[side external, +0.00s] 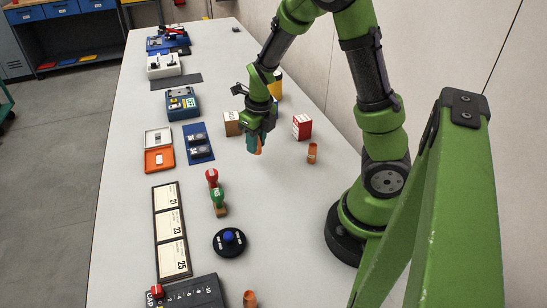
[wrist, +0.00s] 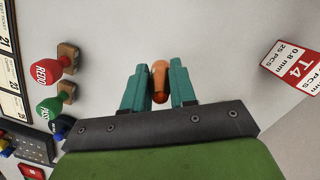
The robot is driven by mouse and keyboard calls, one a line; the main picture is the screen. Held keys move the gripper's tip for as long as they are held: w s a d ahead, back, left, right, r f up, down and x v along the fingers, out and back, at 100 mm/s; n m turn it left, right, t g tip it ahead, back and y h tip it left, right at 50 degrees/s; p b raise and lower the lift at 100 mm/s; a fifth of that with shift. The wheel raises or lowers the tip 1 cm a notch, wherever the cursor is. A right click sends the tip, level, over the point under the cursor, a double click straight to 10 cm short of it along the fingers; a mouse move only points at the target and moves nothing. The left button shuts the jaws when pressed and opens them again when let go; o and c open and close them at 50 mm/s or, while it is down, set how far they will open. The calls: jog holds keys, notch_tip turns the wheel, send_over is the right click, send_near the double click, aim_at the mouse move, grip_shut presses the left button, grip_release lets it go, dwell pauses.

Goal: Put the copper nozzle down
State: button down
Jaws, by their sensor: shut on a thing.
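My gripper (side external: 256,146) is over the middle of the table in the side view. In the wrist view my gripper (wrist: 158,88) has its teal fingers closed on both sides of a copper nozzle (wrist: 160,78). The held nozzle (side external: 260,147) shows only partly below the fingers in the side view. I cannot tell whether it touches the table. Another copper-coloured nozzle (side external: 312,153) stands upright to the right, and a similar one (side external: 250,298) is at the front edge of the view.
Red (side external: 212,177) and green (side external: 218,198) stamps and a black disc with a blue knob (side external: 230,243) are in front. The table (side external: 275,190) is clear between the stamps and the upright nozzle.

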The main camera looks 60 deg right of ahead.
send_over(240, 152)
jog(key=s, duration=0.1)
jog(key=shift+s+a+f, duration=0.1)
jog(key=shift+a+f, duration=0.1)
jog(key=shift+f, duration=0.1)
jog(key=shift+w+d+f, duration=0.1)
jog(key=shift+w+f, duration=0.05)
jog(key=shift+f, duration=0.75)
jog(key=shift+w+f, duration=0.15)
jog(key=shift+f, duration=0.75)
jog(key=shift+f, duration=0.15)
jog(key=c, duration=0.9)
grip_release()
